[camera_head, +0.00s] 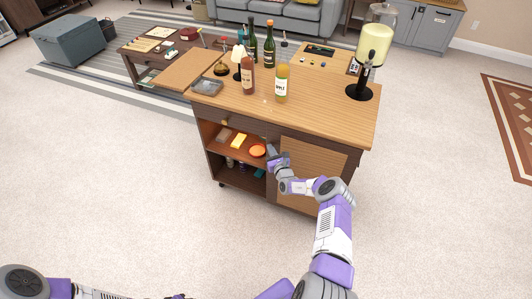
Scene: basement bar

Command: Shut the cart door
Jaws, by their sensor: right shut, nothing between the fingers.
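The wooden cart (335,108) stands in the middle of the camera_head view. A tan slatted door panel (312,165) covers the right part of its front, while the left part is open and shows shelves. My right gripper (272,152) is shut and empty, at the left edge of the panel by the open shelves. Whether it touches the panel is unclear. My right forearm hides part of the panel's lower right. My left arm shows only at the bottom left edge, and its gripper is out of view.
An orange bowl (257,150) and a yellow item (239,141) lie on the upper shelf. A low table (140,58) stands behind left. Carpet in front is clear.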

